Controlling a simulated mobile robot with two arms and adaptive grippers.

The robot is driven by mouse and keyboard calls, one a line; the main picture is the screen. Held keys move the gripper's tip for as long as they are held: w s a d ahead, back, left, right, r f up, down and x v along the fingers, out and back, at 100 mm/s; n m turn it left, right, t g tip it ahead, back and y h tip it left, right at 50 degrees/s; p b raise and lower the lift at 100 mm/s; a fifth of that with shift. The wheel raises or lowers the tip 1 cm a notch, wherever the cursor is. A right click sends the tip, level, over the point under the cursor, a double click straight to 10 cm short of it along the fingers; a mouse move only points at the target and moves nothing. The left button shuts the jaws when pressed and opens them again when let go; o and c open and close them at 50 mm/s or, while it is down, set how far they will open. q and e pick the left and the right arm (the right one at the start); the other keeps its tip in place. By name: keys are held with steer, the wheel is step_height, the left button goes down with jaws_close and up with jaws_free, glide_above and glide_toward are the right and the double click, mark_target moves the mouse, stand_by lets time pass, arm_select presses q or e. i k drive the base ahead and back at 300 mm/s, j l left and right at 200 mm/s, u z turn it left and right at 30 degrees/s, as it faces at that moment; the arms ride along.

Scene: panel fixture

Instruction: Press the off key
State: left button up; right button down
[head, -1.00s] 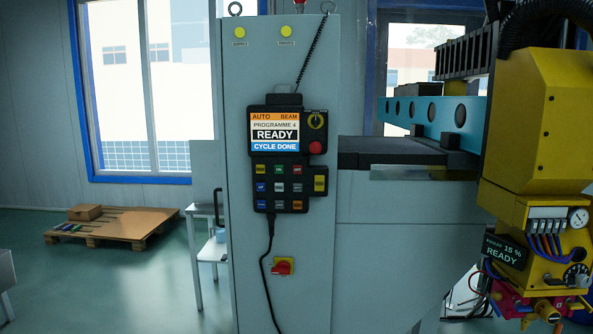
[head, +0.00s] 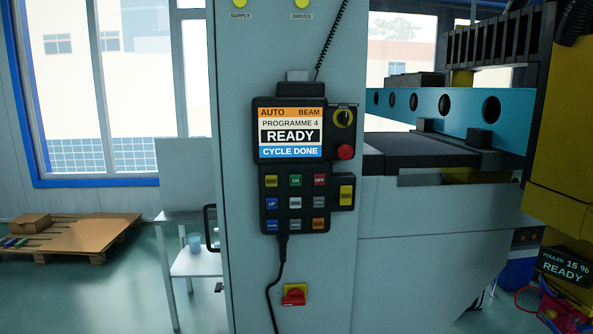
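The off key (head: 320,180) is a small red key lettered OFF, at the top right of the keypad. The green ON key (head: 295,180) is to its left. The keypad is the lower part of a black pendant (head: 254,150) hung on a grey cabinet. Its screen (head: 290,134) reads AUTO, BEAM, PROGRAMME 4, READY, CYCLE DONE. A yellow key (head: 346,195) sits to the right of the off key. Neither of my grippers is in view, and nothing covers the keys.
A red emergency button (head: 345,152) and a yellow rotary switch (head: 344,118) are beside the screen. A red rotary switch (head: 294,294) is below. A blue beam (head: 455,106) and a yellow machine (head: 570,160) stand right. A small table (head: 195,263) stands left.

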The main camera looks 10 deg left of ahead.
mark_target(319, 179)
steer(key=i+j, duration=0.15)
steer(key=j, duration=0.15)
steer(key=i+j+z, duration=0.1)
steer(key=j, duration=0.2)
steer(key=i+j, duration=0.15)
steer(key=j, duration=0.2)
steer(key=i+j+z, duration=0.1)
steer(key=j, duration=0.2)
steer(key=i, duration=0.05)
